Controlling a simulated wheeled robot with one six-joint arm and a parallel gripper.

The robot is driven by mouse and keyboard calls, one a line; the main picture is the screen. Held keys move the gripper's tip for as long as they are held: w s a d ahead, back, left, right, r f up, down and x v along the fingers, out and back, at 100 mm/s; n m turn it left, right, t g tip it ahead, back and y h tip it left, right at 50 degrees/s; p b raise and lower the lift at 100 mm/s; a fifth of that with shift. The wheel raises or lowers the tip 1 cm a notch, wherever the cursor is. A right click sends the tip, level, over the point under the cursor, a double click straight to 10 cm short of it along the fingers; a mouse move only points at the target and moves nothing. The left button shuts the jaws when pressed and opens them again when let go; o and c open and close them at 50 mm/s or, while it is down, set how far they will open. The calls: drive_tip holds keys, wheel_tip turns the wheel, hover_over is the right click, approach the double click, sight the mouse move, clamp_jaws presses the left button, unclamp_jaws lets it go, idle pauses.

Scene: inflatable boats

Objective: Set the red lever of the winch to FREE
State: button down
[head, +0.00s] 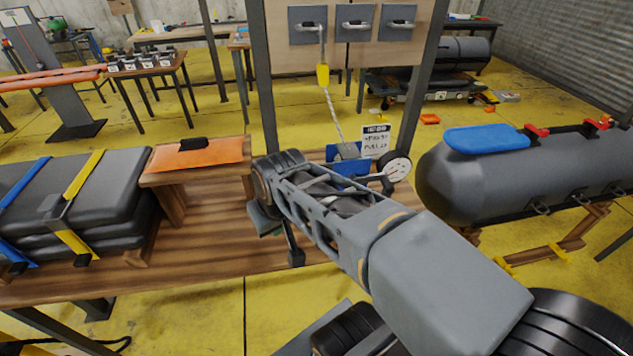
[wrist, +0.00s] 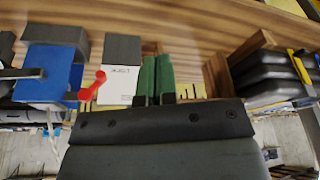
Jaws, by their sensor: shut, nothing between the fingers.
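The winch (head: 348,168) is blue with a grey drum and stands on the wooden bench, partly behind my arm in the head view. Its blue body (wrist: 52,72) is at the left of the wrist view. The red lever (wrist: 92,86) is tilted beside it, in front of a white label card (wrist: 121,85); my arm hides it in the head view. My gripper (wrist: 157,62) has green fingers that are shut and empty. They are right of the lever and card in the wrist view, apart from the lever.
A rope with a yellow fitting (head: 323,75) runs from the winch up to a wall board (head: 358,52). A grey boat tube (head: 500,180) is at right. Strapped grey bundles (head: 75,185) and an orange-topped wooden stand (head: 198,155) occupy the bench's left.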

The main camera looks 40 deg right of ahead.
drive_tip(key=w+d+r+m+g+y+p, duration=0.1)
drive_tip(key=w+d, duration=0.3)
drive_tip(key=d, duration=0.8)
drive_tip(key=w+d+r+m+g+y+p, duration=0.1)
drive_tip(key=w+d+m+y, duration=0.1)
drive_tip(key=d, duration=1.1)
drive_tip(key=shift+w+d+r+m+p, duration=0.15)
drive_tip(key=shift+w+r+m+p, duration=0.25)
drive_tip(key=shift+w+m, duration=0.6)
